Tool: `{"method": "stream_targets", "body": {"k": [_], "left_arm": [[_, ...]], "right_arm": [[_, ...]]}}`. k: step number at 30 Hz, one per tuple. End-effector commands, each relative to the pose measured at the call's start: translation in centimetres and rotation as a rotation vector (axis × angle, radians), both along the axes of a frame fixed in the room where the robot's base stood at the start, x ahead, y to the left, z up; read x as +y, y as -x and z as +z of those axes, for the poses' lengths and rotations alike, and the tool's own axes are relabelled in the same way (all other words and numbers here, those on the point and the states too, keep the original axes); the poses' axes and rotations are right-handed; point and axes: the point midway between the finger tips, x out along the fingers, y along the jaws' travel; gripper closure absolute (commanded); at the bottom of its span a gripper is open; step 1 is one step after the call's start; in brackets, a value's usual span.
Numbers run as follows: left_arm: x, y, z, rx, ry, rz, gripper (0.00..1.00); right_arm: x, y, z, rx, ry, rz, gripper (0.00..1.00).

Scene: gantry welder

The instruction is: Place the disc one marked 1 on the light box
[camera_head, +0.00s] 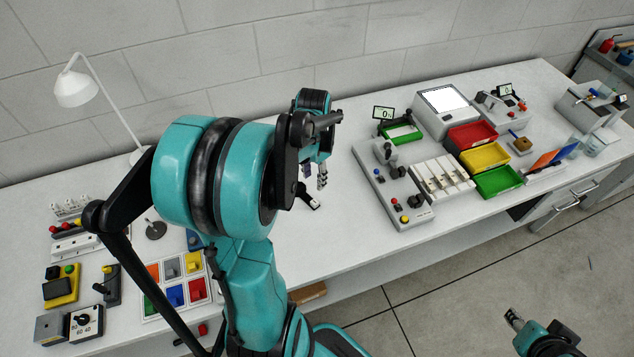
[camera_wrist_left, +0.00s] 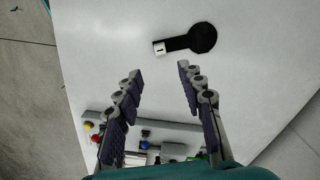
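The disc marked 1 lies flat on the white table. In the left wrist view it is a black round disc (camera_wrist_left: 203,38) with a short black handle ending in a white tag marked 1 (camera_wrist_left: 160,48). In the head view the black disc (camera_head: 309,199) is partly hidden by my left arm. My left gripper (camera_wrist_left: 158,75) is open and empty, its fingers apart, above the table near the tag; it also shows in the head view (camera_head: 322,178). The light box (camera_head: 442,101) with a bright white top stands at the back right. My right gripper (camera_head: 514,318) is low over the floor, its opening unclear.
Red, yellow and green bins (camera_head: 473,137) stand in front of the light box. A grey control panel (camera_head: 390,190) and a white slotted rack (camera_head: 441,178) stand right of the disc. A white lamp (camera_head: 76,88) and several small devices are at the left. Bare table surrounds the disc.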

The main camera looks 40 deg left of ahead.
Motion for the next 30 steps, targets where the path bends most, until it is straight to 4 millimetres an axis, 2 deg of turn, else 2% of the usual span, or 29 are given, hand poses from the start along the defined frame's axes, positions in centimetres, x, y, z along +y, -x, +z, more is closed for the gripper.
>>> {"method": "stream_targets", "body": {"k": [5, 8, 11, 15, 21, 25, 30], "left_arm": [[-0.3, 0.0, 0.6, -0.005, -0.004, 0.000, 0.61], [-1.9, -0.2, 1.5, -0.038, -0.021, 0.000, 0.61], [-5.2, -0.3, 3.3, -0.111, -0.050, 0.007, 0.61], [-11.0, 0.1, 5.8, -0.264, -0.076, 0.024, 0.61], [-17.9, 1.9, 7.7, -0.478, -0.040, 0.054, 0.61], [-20.5, 2.9, 8.1, -0.569, 0.000, 0.069, 0.61], [-21.8, 3.4, 8.2, -0.618, 0.028, 0.080, 0.59]], "right_arm": [[0.0, 0.0, 0.1, 0.000, 0.000, 0.000, 0.60], [0.0, 0.0, 0.1, 0.000, 0.000, 0.000, 0.60], [0.0, 0.0, 0.1, 0.000, 0.000, 0.000, 0.60], [0.0, 0.0, 0.1, 0.000, 0.000, 0.000, 0.60], [0.0, 0.0, 0.1, 0.000, 0.000, 0.000, 0.60], [0.0, 0.0, 0.1, 0.000, 0.000, 0.000, 0.60], [0.0, 0.0, 0.1, 0.000, 0.000, 0.000, 0.60]]}}
